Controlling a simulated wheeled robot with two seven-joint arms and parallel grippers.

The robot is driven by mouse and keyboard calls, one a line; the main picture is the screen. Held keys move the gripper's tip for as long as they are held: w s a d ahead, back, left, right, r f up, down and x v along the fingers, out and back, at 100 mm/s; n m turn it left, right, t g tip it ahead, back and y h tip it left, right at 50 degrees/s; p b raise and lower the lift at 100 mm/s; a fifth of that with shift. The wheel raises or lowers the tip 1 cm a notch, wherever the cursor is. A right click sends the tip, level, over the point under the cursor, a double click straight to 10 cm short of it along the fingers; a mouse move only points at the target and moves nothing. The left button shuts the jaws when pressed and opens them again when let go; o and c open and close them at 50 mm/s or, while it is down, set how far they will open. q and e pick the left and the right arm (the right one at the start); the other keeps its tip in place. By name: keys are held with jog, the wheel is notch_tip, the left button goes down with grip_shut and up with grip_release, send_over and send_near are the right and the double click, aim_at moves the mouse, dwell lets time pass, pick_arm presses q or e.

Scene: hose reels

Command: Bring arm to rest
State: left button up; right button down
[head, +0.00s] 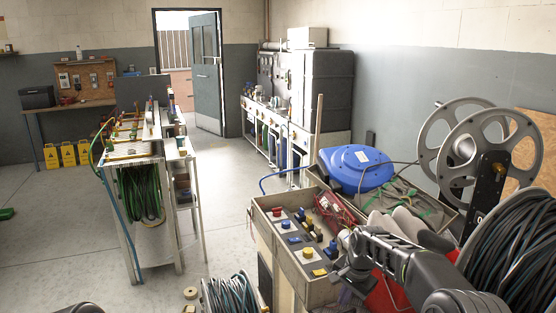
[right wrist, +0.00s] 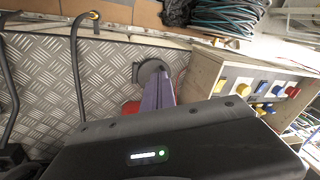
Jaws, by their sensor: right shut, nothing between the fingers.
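My right arm (head: 410,262) comes in from the lower right in the head view. Its gripper (head: 345,262) is shut and empty, in front of the right side of a wooden box (head: 262,228) with coloured sockets and plugs. I cannot tell whether it touches the box. In the right wrist view a dark housing of mine with a lit strip fills the bottom, and the fingertips cannot be made out. The box (right wrist: 205,75) also shows there, at the right. My left gripper is not in view.
A blue hose reel (head: 356,168) lies behind the box. Large grey reel discs (head: 478,140) and a dark cable coil (head: 520,245) stand at the right. Another coil (head: 232,295) is at the bottom centre. A rack with green hose (head: 140,195) stands left; open floor lies between.

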jog(key=s+a+f+n+y, duration=0.1)
jog(key=s+a+f+n, duration=0.25)
jog(key=s+f, duration=0.45)
jog(key=s+a+f+n+y, duration=0.1)
jog(key=s+a+f+n, duration=0.25)
jog(key=f, duration=0.75)
jog(key=s+a+f, duration=0.1)
jog(key=s+f, duration=0.1)
jog(key=s, duration=0.8)
jog(key=s+a+f+g, duration=0.1)
jog(key=s+f, duration=0.1)
jog(key=s, duration=0.7)
jog(key=s+a+f+g+y, duration=0.1)
jog(key=s+a+f, duration=0.1)
jog(key=s, duration=0.8)
jog(key=shift+s+f, duration=0.35)
jog(key=shift+f, duration=0.15)
